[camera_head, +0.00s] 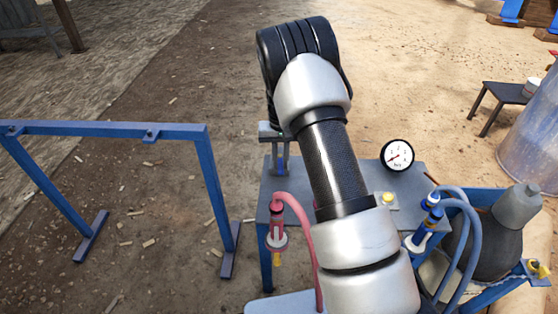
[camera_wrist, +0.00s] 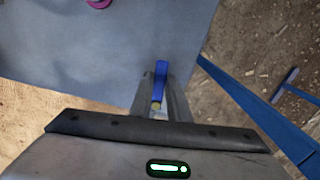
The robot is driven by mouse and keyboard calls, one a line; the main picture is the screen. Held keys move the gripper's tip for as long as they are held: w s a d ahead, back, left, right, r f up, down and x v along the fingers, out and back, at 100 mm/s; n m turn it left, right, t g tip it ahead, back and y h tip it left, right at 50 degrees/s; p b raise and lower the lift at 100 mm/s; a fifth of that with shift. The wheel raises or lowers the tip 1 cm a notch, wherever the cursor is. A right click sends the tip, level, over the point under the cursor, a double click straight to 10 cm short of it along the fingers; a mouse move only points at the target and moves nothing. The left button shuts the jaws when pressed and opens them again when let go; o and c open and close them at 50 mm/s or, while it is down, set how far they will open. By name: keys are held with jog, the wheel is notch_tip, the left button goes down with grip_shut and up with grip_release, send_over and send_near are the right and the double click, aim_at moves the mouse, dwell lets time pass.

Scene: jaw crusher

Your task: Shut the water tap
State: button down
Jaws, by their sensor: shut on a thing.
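The water tap shows as a blue lever handle (camera_wrist: 161,72) in the wrist view, with a small brass-coloured spot at its near end. It lies between the two fingers of my gripper (camera_wrist: 158,105), which are shut on it. In the head view my gripper (camera_head: 281,160) points down at the far left edge of the grey-blue table, and a bit of blue (camera_head: 281,169) shows between the fingers. My arm and hand hide the rest of the tap, so its body and any water are not visible.
A blue metal frame (camera_head: 110,130) stands left, with bare ground between. A dark stool (camera_head: 505,93) stands right.

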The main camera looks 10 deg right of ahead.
jog(key=d+n, duration=0.1)
jog(key=n, duration=0.1)
jog(key=d+n, duration=0.1)
jog(key=n, duration=0.1)
jog(key=shift+w, duration=0.1)
jog(key=n, duration=0.1)
jog(key=d+n, duration=0.1)
jog(key=n, duration=0.1)
jog(key=n+p, duration=0.1)
jog(key=n, duration=0.1)
jog(key=shift+w+d, duration=0.35)
jog(key=shift+w, duration=0.05)
jog(key=n, duration=0.1)
jog(key=w+d+n, duration=0.1)
jog(key=n, duration=0.1)
jog(key=shift+n+p, duration=0.3)
jog(key=shift+w+d+n, duration=0.2)
jog(key=shift+w+n, duration=0.25)
jog(key=shift+n, duration=0.55)
jog(key=shift+w+d+n, duration=0.2)
jog(key=shift+w+n, duration=0.2)
jog(key=shift+n, duration=0.6)
jog(key=c, duration=1.7)
grip_release()
notch_tip(320, 180, up, 18)
jog(key=p, duration=0.3)
jog(key=shift+f+p, duration=0.25)
jog(key=shift+p, duration=0.15)
